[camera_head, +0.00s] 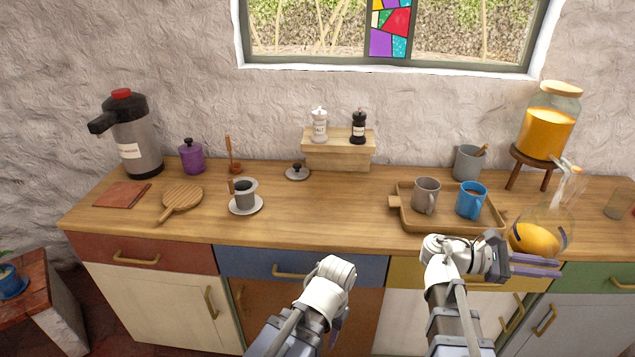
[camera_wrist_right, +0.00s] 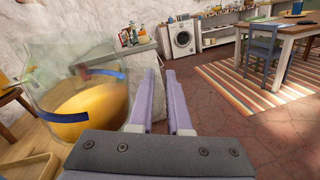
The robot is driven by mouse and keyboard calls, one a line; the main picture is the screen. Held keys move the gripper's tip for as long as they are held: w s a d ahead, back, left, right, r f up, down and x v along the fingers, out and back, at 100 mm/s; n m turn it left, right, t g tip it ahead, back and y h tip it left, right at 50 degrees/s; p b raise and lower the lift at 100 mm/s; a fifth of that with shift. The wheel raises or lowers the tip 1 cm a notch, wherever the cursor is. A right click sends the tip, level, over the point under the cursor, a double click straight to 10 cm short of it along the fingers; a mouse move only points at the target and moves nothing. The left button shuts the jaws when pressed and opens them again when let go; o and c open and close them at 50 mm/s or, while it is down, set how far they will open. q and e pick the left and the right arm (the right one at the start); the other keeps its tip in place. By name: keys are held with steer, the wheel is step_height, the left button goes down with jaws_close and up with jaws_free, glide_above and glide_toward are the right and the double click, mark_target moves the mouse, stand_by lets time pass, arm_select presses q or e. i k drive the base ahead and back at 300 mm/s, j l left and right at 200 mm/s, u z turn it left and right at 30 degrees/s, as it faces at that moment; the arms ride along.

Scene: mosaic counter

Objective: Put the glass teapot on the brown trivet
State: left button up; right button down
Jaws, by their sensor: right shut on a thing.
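The glass teapot (camera_head: 535,238), clear with orange liquid inside, is at the right front of the counter in the head view. It also fills the left of the right wrist view (camera_wrist_right: 75,105). My right gripper (camera_head: 548,266) is shut on it from the front edge side; the gripped part is hard to make out through the clear glass. I cannot tell whether its base touches the counter. A flat reddish-brown square (camera_head: 122,195), seemingly the brown trivet, lies bare at the counter's far left. My left gripper (camera_head: 340,322) is low in front of the cabinets, its fingertips mostly hidden.
Left of the teapot is a wooden tray (camera_head: 450,222) with a grey mug (camera_head: 426,195) and a blue mug (camera_head: 471,200). A drink dispenser (camera_head: 547,120) stands behind it. A cup on a saucer (camera_head: 246,205) and a round board (camera_head: 182,198) stand nearer the square. The middle counter is clear.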

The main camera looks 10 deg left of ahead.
mark_target(183, 196)
steer(key=u, duration=1.15)
